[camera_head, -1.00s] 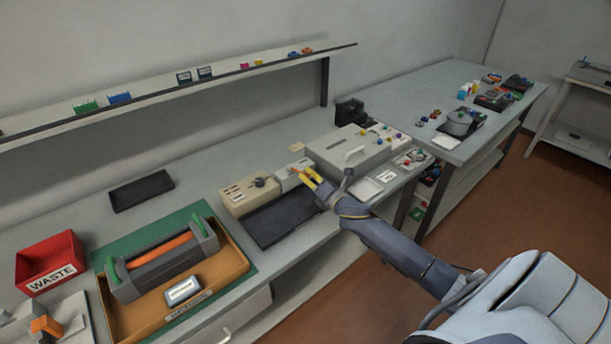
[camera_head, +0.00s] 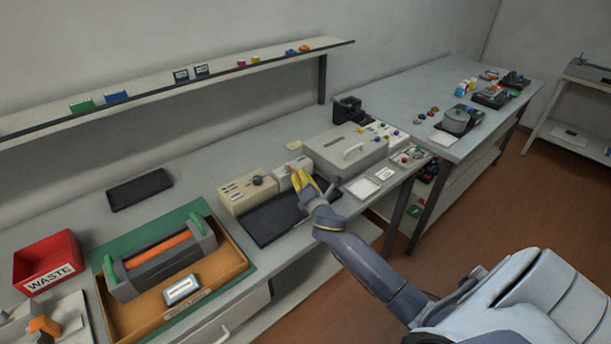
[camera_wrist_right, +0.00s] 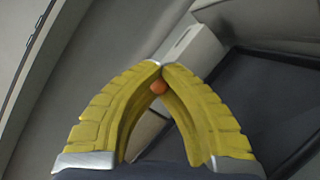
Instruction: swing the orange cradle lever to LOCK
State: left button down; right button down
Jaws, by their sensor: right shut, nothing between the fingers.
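My right gripper (camera_head: 302,173) is over the bench beside a small pale box (camera_head: 287,172), at the back right of a dark flat tray (camera_head: 268,217). Its yellow fingers are shut and empty. In the right wrist view the fingertips (camera_wrist_right: 161,63) meet, and a small orange knob (camera_wrist_right: 158,87) shows through the gap beneath them. It looks like the end of the orange lever, whose orange (camera_head: 296,181) also shows just left of the fingers in the head view. The fingers hide most of the lever, and I cannot tell whether they touch it. No LOCK mark is readable. My left gripper is out of view.
A beige control box (camera_head: 247,196) stands left of the pale box, and a larger grey machine with a handle (camera_head: 345,150) stands to the right. An orange tray (camera_head: 225,275) with a cartridge (camera_head: 160,262) and a red WASTE bin (camera_head: 48,263) are at left.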

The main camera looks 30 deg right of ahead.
jog(key=shift+f, duration=0.1)
jog(key=c, duration=2.1)
grip_release()
jog(key=shift+s, duration=0.1)
jog(key=o, duration=0.8)
jog(key=v, duration=1.2)
jog(key=shift+a, duration=0.1)
